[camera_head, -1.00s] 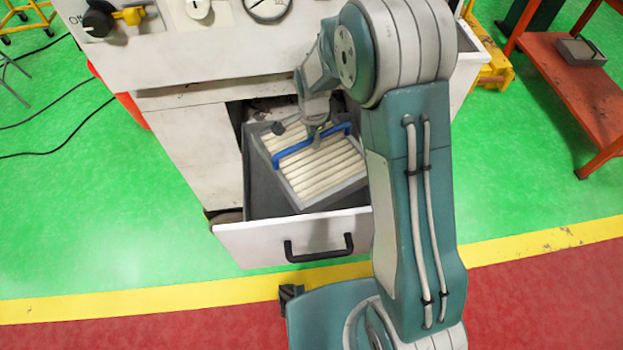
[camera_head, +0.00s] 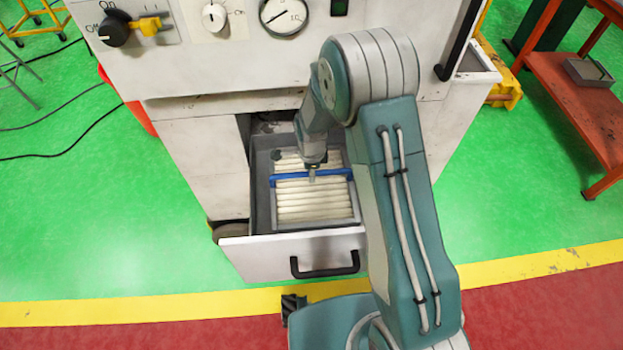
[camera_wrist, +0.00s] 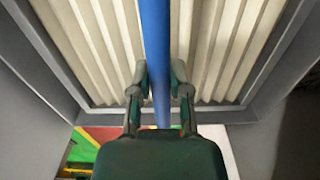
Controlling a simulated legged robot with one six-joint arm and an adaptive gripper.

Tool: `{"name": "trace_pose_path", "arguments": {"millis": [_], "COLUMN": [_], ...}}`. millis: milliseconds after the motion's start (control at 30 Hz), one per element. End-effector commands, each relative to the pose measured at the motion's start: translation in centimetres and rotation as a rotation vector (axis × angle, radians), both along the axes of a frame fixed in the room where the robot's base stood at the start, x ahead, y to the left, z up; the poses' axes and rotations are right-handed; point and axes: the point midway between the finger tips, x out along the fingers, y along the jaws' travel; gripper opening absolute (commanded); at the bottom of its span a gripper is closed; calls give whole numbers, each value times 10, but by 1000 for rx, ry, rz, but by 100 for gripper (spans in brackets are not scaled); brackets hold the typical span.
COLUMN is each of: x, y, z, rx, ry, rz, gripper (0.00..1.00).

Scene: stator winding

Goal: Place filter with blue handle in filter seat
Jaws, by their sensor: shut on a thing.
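The filter (camera_head: 315,207) has cream pleats in a grey frame and lies roughly level and square within the open drawer's outline. Its blue handle (camera_head: 336,174) runs across the pleats. My gripper (camera_head: 312,176) reaches down from above and is shut on the handle. In the wrist view the two fingers (camera_wrist: 160,82) stand on either side of the blue handle (camera_wrist: 156,35), with pleats (camera_wrist: 220,45) behind. The grey drawer interior (camera_head: 262,200) surrounds the filter and appears to be the filter seat. I cannot tell whether the filter touches its bottom.
The drawer's white front (camera_head: 245,260) with a black pull (camera_head: 325,265) sticks out from the white machine cabinet (camera_head: 200,160). The control panel (camera_head: 230,45) is above. A red-brown shelf (camera_head: 570,80) stands at the right.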

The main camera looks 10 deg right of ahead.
Motion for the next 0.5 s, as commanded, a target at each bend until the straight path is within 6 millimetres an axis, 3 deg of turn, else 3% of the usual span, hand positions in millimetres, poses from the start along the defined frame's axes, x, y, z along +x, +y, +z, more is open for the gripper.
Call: {"name": "trace_pose_path", "arguments": {"millis": [200,500], "x": [0,0], "y": [-2,0], "z": [-28,-30], "rx": [2,0], "ry": [1,0], "rz": [-1,0], "gripper": [0,0]}}
